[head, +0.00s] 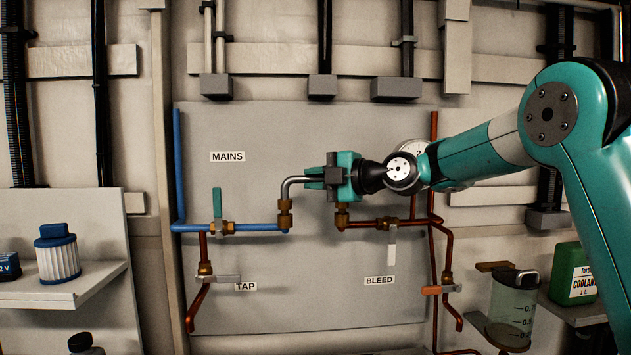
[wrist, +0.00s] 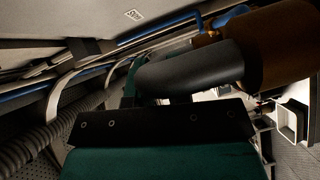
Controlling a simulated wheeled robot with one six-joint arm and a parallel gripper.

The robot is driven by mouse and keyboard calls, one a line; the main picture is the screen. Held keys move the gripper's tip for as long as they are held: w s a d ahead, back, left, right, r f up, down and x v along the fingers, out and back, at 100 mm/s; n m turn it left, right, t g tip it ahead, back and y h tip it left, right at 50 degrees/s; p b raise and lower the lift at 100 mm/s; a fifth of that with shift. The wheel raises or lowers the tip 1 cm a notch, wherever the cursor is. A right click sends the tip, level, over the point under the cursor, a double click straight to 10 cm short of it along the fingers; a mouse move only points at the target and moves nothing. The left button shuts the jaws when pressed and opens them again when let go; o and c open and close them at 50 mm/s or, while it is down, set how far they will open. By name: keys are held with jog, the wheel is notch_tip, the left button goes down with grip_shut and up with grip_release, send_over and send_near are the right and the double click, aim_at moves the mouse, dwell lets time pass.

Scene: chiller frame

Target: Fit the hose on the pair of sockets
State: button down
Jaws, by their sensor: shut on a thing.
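The hose (head: 292,183) is a grey bent tube with brass ends. In the head view my gripper (head: 333,176) is shut on it and hides its middle and right part. Its left brass end (head: 285,204) stands upright in line with the left socket (head: 285,222) at the end of the blue pipe. The right socket (head: 341,222), on the copper pipe, is just below my gripper. I cannot tell whether either end is seated. In the wrist view the dark hose (wrist: 190,72) and a brown end fitting (wrist: 275,48) fill the upper right, close to the gripper (wrist: 160,122).
The MAINS valve (head: 217,205) has an upright green handle. The TAP valve (head: 222,278) and BLEED valve (head: 391,250) are lower. A gauge (head: 413,147) sits behind my arm. Shelves hold a filter (head: 58,255) at left, and a jug (head: 511,310) and coolant can (head: 572,275) at right.

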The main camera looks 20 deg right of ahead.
jog(key=shift+f+b, duration=0.55)
jog(key=shift+b, duration=0.15)
jog(key=c, duration=1)
grip_release()
jog(key=b+v, duration=0.6)
jog(key=v, duration=1.1)
jog(key=shift+s, duration=0.2)
jog(key=shift+d, duration=0.1)
